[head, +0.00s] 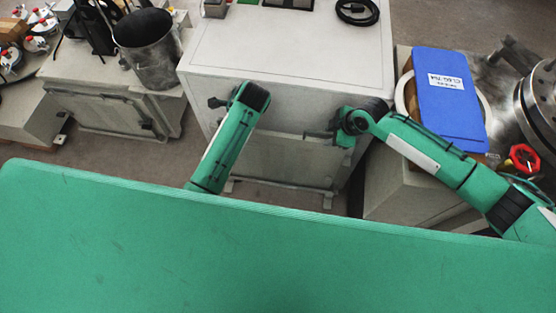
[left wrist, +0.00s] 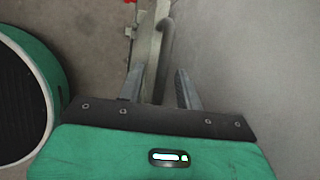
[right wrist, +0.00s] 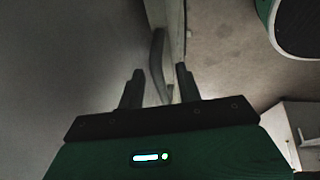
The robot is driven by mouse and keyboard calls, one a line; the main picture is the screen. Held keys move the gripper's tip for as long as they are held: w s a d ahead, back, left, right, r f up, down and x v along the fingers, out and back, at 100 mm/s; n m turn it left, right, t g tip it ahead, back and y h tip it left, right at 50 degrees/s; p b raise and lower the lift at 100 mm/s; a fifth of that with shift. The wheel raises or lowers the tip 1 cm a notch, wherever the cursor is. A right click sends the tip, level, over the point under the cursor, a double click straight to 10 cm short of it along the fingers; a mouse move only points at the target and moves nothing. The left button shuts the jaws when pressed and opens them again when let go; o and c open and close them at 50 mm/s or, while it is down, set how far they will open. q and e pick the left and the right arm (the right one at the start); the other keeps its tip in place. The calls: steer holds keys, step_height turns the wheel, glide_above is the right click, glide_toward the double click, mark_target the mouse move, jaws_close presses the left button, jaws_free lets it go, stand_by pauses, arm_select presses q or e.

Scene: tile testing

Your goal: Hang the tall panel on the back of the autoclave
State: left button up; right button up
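The white box-shaped cabinet, which I take for the autoclave (head: 290,50), stands in the centre of the head view. A flat grey panel (head: 285,162) is upright low against its near face; I cannot tell whether it is hung. My right gripper (head: 343,138) is at the panel's right side. Its fingers (right wrist: 158,78) stand apart on both sides of a curved grey handle (right wrist: 157,55). My left gripper (left wrist: 159,78) is at the panel's left side, its fingers apart around a similar handle (left wrist: 165,50). My arm mostly hides it in the head view.
A grey cabinet (head: 110,112) with a metal bucket (head: 148,50) stands left. At right are a blue binder-like object (head: 448,98), a red knob (head: 524,157) and a round steel vessel (head: 540,105). A black cable coil (head: 357,11) lies on the white cabinet. Floor shows at left.

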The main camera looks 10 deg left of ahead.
steer(key=shift+f, duration=0.1)
arm_select(q)
jaws_close()
arm_select(e)
jaws_close()
stand_by(1.2)
